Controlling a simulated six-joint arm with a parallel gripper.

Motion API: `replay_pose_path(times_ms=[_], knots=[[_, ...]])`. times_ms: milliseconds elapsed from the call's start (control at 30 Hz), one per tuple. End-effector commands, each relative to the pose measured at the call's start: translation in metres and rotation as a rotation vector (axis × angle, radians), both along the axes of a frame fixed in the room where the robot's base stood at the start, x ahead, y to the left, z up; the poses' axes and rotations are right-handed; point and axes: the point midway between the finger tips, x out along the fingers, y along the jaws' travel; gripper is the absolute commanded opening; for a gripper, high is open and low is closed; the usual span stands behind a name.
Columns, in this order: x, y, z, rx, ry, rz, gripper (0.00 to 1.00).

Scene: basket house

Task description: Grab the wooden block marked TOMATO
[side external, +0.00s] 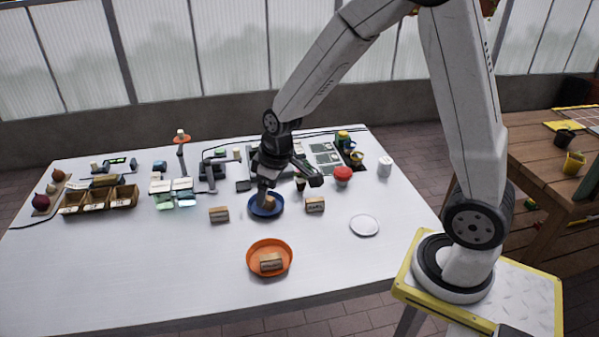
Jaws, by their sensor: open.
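Several small wooden blocks with dark lettering are on the white table, and the lettering is too small to read. One block (219,214) stands on the bare table left of the blue plate. Another block (315,204) stands right of the blue plate. A third block (271,262) is in the orange dish (253,270) at the front. A small wooden piece (269,202) is in the blue plate (263,211). My gripper (267,190) is open, pointing down over the blue plate, close above that piece. I cannot tell whether it touches it. I cannot tell which block is marked TOMATO.
A small white plate (364,225) lies on the right. A red-lidded jar (343,176) and a white cup (385,167) stand behind it. A wooden tray with compartments (99,200) is at the left. The front left of the table is clear.

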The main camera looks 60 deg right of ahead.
Motion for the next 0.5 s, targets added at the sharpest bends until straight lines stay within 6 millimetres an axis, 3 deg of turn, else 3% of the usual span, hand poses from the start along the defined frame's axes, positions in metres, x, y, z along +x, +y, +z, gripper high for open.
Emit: replay_pose_path(times_ms=[100,500], knots=[[0.030,-0.005,-0.011,0.010,-0.002,0.066,0.79],[0.120,-0.021,-0.056,0.045,-0.053,0.308,0.79]])
